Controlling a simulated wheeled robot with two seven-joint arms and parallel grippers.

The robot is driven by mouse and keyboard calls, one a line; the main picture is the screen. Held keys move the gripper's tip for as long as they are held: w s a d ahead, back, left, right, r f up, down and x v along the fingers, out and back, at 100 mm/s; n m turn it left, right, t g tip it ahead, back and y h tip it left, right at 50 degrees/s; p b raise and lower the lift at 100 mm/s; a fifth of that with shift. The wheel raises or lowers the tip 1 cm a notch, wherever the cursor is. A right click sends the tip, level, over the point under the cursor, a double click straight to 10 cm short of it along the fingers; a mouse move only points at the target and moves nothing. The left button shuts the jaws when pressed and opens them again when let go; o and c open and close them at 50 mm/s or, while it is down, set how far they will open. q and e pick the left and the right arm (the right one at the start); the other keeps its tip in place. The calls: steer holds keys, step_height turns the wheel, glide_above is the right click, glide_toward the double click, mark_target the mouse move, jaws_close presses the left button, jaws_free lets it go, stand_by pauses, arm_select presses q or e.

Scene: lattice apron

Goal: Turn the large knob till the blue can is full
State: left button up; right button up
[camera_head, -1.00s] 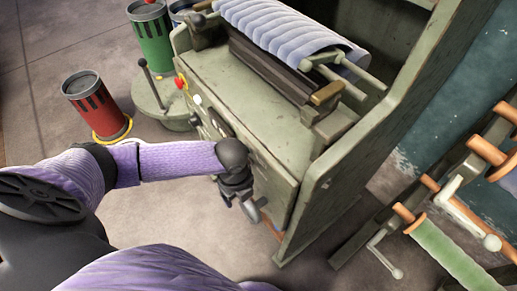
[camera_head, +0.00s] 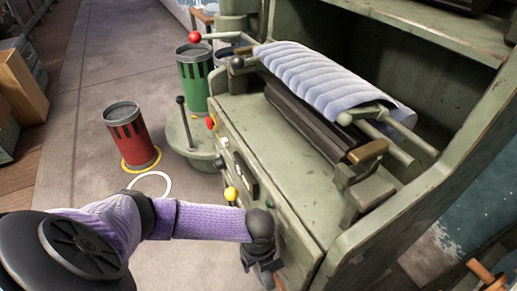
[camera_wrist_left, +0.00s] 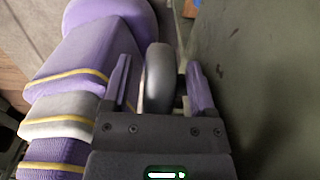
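The large knob appears to be the grey rounded disc (camera_wrist_left: 158,78) in the left wrist view. It lies between the two fingers of my left gripper (camera_wrist_left: 160,85), with narrow gaps visible on both sides; I cannot see a firm grip. In the head view my left gripper (camera_head: 262,268) is at the front of the green machine (camera_head: 290,165), and the knob is hidden there. A can that looks blue (camera_head: 226,53) stands behind the green can, mostly hidden; its fill level cannot be seen. My right gripper is not in view.
A round green base with a lever (camera_head: 183,125) is close to the machine. A small yellow knob (camera_head: 231,194) sits just above my forearm.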

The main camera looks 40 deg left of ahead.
arm_select(q)
jaws_close()
